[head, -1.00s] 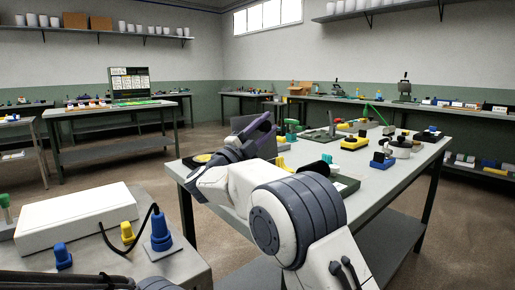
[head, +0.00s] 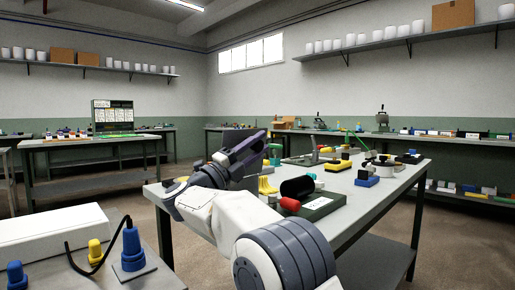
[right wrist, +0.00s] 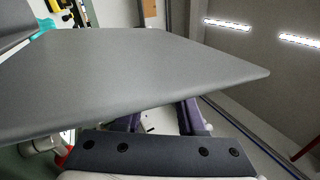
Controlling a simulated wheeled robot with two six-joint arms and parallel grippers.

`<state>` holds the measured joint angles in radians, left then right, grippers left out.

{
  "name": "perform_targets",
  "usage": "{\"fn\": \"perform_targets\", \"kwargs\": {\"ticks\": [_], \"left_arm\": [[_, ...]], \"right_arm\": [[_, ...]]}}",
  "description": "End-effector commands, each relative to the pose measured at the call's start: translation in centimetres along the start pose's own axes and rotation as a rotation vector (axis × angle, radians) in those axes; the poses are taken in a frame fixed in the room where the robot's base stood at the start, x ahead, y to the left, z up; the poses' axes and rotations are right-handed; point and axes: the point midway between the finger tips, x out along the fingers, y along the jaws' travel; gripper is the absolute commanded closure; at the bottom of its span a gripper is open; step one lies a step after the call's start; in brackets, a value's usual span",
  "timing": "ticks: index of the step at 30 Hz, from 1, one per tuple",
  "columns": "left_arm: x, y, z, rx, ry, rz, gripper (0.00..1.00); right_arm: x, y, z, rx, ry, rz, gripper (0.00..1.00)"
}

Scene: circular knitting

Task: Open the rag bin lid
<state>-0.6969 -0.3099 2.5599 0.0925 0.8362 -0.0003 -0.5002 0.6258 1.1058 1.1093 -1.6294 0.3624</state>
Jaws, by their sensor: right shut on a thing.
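A dark grey flat panel, which looks like the rag bin lid (head: 232,138), stands roughly upright behind my right gripper in the head view. My right gripper (head: 261,142) reaches up over the near left part of the work table and is shut on the panel's edge. In the right wrist view the lid (right wrist: 140,75) is a broad grey sheet across the picture, in front of the purple fingers of my right gripper (right wrist: 163,118). The bin's body is hidden behind my arm and gripper. My left gripper is not in view.
The work table (head: 345,185) holds a black and red item in a dark green tray (head: 318,207), a yellow piece (head: 266,186) and a blue block (head: 366,178). A side bench with a white box (head: 50,235) and a blue plug (head: 132,250) is at lower left.

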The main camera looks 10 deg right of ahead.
Motion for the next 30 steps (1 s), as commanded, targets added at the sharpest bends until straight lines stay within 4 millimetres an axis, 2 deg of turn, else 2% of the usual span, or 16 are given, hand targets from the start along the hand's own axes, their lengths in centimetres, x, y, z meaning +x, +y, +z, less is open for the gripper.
{"fn": "perform_targets", "kwargs": {"ticks": [5, 6, 7, 8, 16, 20, 23, 30], "left_arm": [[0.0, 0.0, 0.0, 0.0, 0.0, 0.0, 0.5], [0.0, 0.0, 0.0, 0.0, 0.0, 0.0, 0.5], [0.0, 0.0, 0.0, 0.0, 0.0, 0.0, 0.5], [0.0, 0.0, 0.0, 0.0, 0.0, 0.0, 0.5], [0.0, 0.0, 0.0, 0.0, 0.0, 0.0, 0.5], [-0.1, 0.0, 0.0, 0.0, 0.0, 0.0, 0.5], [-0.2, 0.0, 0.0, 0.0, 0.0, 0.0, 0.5], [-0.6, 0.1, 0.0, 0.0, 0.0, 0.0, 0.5]], "right_arm": [[-0.1, 0.2, -0.1, -0.001, 0.006, 0.003, 1.0], [-0.1, 0.2, -0.1, -0.001, 0.006, 0.003, 0.46], [-0.1, 0.2, -0.1, -0.001, 0.006, 0.003, 0.34], [-0.1, 0.2, -0.1, -0.001, 0.006, 0.003, 0.31], [0.0, 0.1, -0.1, -0.001, 0.004, 0.001, 0.31], [-0.8, 0.1, 0.0, -0.001, 0.001, 0.002, 0.31], [-2.3, 0.1, 0.0, -0.001, 0.0, 0.002, 0.31], [-7.1, 0.1, 0.1, -0.002, -0.001, 0.003, 0.31]]}}
